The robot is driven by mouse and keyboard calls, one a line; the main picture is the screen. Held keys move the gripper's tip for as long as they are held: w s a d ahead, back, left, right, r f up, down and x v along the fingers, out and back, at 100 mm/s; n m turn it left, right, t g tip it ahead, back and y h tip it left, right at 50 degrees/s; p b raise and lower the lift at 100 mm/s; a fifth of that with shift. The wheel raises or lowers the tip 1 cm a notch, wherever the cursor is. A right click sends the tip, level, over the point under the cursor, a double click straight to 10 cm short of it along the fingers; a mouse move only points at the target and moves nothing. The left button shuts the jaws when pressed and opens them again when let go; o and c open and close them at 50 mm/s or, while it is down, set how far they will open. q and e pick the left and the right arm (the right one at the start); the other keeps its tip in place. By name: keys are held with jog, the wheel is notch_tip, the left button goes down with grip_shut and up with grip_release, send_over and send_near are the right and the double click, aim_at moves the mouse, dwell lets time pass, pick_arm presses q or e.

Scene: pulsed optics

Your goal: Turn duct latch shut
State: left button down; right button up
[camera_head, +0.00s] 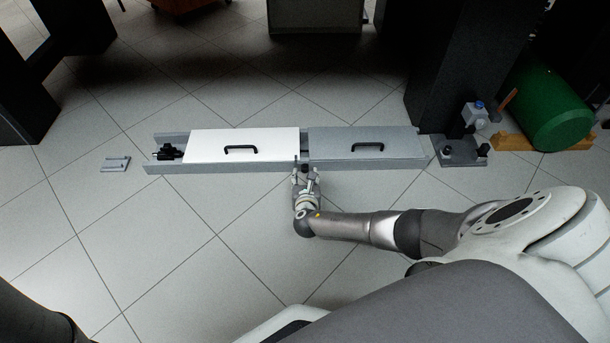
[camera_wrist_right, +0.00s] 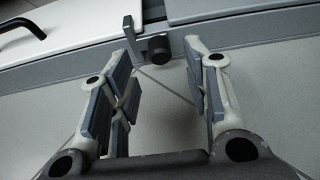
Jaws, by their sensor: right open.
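The duct is a long grey channel (camera_head: 220,167) on the tiled floor, with a white lid (camera_head: 200,145) on its left part and a grey lid (camera_head: 375,136) on its right part. The latch (camera_wrist_right: 128,38) shows in the right wrist view as a small upright grey bar beside a black round knob (camera_wrist_right: 158,48), on the duct's near side by the gap between the lids. My right gripper (camera_head: 306,174) is open at the duct's near wall. In the wrist view its fingers (camera_wrist_right: 160,62) stand apart, with the knob framed between their tips. I cannot tell whether they touch the latch.
Each lid has a black handle (camera_head: 241,149). A small grey plate (camera_head: 115,164) lies left of the duct. A grey-based fixture (camera_head: 460,152), a dark column (camera_head: 455,75) and a green cylinder (camera_head: 550,108) stand to the right. The floor in front is mostly clear.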

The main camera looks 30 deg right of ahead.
aim_at(305, 171)
jog(key=b+x, duration=0.1)
jog(key=x, duration=0.1)
jog(key=shift+w+d+f+b, duration=0.15)
jog(key=shift+w+f+b, duration=0.05)
jog(key=shift+w+b, duration=0.1)
jog(key=shift+w+d, duration=0.1)
jog(key=shift+w, duration=0.05)
jog(key=shift+c, duration=0.2)
grip_shut()
